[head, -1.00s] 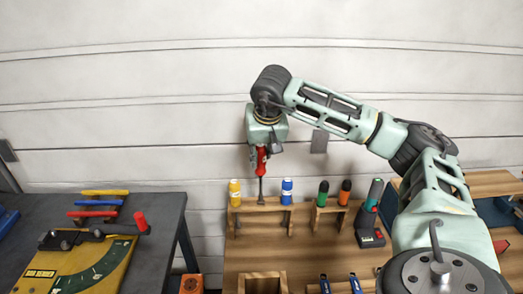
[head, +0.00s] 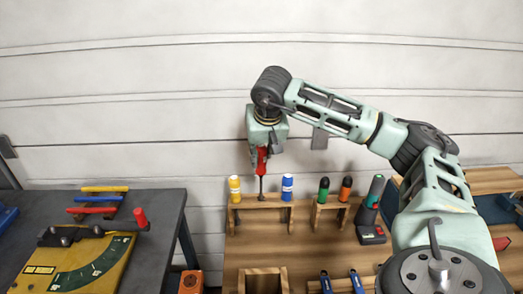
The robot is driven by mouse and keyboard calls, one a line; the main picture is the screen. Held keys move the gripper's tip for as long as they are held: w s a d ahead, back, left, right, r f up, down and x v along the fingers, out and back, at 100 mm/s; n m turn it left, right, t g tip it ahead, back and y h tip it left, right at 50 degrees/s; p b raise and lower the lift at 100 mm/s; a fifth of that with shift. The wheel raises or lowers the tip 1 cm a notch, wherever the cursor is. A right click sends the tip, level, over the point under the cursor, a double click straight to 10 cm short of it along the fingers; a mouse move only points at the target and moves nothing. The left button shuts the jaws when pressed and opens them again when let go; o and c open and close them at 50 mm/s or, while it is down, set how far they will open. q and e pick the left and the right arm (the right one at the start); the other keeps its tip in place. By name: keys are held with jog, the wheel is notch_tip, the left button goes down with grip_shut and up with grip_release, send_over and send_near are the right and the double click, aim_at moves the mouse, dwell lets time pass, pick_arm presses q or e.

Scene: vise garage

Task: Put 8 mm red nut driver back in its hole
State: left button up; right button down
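The red nut driver (head: 261,160) hangs upright in my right gripper (head: 265,150), which is shut on its red handle. Its dark shaft points down, with the lower end at the top of the left wooden rack (head: 265,202), between the yellow driver (head: 234,188) and the blue driver (head: 287,186). I cannot tell whether the tip is in a hole or just above it. My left gripper is not in view.
A second small rack (head: 327,206) holds a green driver (head: 323,190) and an orange driver (head: 345,188). A cordless tool (head: 371,212) stands to their right. A wooden box (head: 262,280) is in front. A dark table (head: 165,215) is at the left.

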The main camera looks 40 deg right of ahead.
jog(key=b, duration=0.3)
send_over(261, 182)
jog(key=shift+d+f, duration=0.1)
jog(key=shift+f, duration=2.05)
jog(key=shift+f+b, duration=1)
jog(key=shift+f, duration=0.8)
jog(key=shift+f+b, duration=0.85)
jog(key=shift+f, duration=0.2)
jog(key=shift+f+b, duration=0.35)
jog(key=shift+f, duration=0.2)
jog(key=c, duration=1.4)
grip_release()
jog(key=shift+o, duration=0.3)
